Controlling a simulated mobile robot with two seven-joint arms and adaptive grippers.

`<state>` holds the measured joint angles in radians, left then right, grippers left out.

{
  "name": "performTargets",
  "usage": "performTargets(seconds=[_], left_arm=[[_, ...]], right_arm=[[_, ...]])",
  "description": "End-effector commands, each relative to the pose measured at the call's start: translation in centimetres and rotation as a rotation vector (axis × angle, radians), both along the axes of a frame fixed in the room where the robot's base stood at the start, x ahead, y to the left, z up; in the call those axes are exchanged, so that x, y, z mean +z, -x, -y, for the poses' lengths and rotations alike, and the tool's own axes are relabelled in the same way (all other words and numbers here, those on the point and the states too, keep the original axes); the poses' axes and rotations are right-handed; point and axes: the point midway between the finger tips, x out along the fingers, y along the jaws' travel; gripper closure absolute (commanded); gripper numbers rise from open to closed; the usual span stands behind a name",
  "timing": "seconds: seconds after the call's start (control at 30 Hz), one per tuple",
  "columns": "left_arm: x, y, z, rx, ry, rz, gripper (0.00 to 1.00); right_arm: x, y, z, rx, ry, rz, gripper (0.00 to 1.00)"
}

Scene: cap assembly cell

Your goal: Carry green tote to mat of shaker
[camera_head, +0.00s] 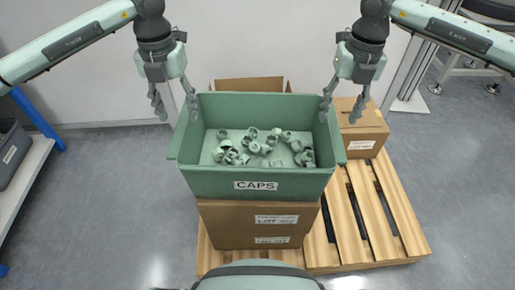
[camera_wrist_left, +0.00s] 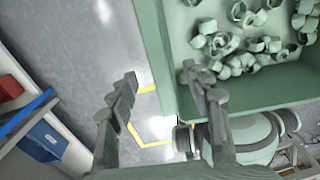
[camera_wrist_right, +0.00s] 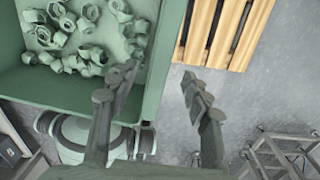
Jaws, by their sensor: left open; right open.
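The green tote (camera_head: 257,182), labelled CAPS, sits on top of a cardboard box and holds several loose green caps (camera_head: 262,147). My left gripper (camera_head: 176,104) is open at the tote's left wall; in the left wrist view one finger is over the tote's inside and the other outside, with the wall (camera_wrist_left: 164,62) between them. My right gripper (camera_head: 341,106) is open at the right wall; in the right wrist view its fingers are likewise on either side of the tote wall (camera_wrist_right: 166,60). Contact cannot be told. The mat and the shaker are not seen.
The cardboard box (camera_head: 255,226) under the tote stands on a wooden pallet (camera_head: 374,215). Another box (camera_head: 362,131) stands at the pallet's back right. A shelf with a grey bin (camera_head: 12,152) is at the far left. The floor (camera_head: 110,200) left of the pallet is clear.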

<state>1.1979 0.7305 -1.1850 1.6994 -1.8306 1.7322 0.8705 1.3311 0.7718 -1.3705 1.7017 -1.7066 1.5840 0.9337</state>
Motion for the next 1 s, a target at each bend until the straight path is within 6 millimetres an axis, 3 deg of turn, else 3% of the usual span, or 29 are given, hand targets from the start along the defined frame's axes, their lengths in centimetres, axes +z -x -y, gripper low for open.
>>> performTargets(seconds=[0.3, 0.7, 1.0], left_arm=[[-4.4, 0.0, 0.0, 0.001, 0.001, -0.001, 0.5], [-5.2, 0.0, 0.0, 0.0, 0.002, 0.0, 0.5], [-5.1, 0.0, 0.0, 0.0, 0.002, 0.001, 0.85]], right_arm=[[-4.4, 0.0, -0.2, 0.0, -0.001, -0.001, 0.51], [-5.2, 0.0, -0.3, 0.0, 0.0, 0.0, 0.51], [-5.1, 0.0, -0.3, 0.0, 0.0, 0.0, 0.86]])
